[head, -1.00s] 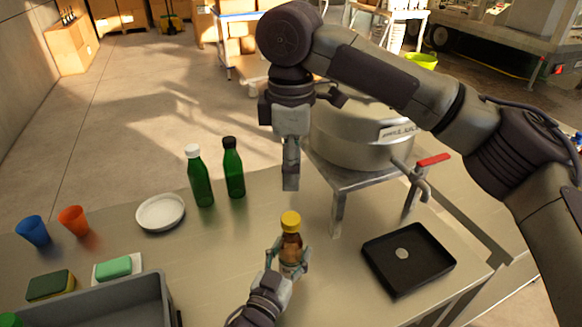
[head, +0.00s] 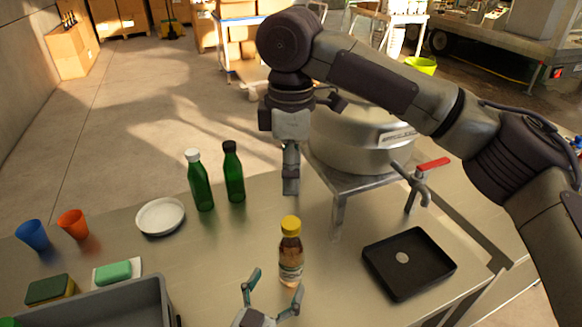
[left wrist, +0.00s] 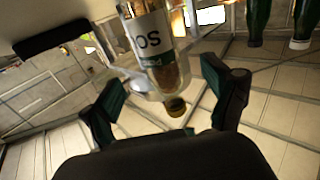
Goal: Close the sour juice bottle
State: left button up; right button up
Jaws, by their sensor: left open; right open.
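The sour juice bottle (head: 290,262) stands upright on the table, brown with a pale label and a yellow cap (head: 291,224) on its top. In the left wrist view the bottle (left wrist: 152,38) appears upside down, with part of its label readable as "SO". My left gripper (head: 275,287) is open and empty, on the near side of the bottle and apart from it. My right gripper (head: 291,180) points down above and behind the bottle, clear of the cap. Its fingers overlap in the head view. I cannot tell whether the cap is tight.
Two green bottles (head: 200,186) (head: 234,176) and a white plate (head: 160,216) stand to the left. A black tray (head: 376,268) lies right and a grey bin (head: 120,300) front left.

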pick_arm(q)
jog(key=shift+v, duration=2.3)
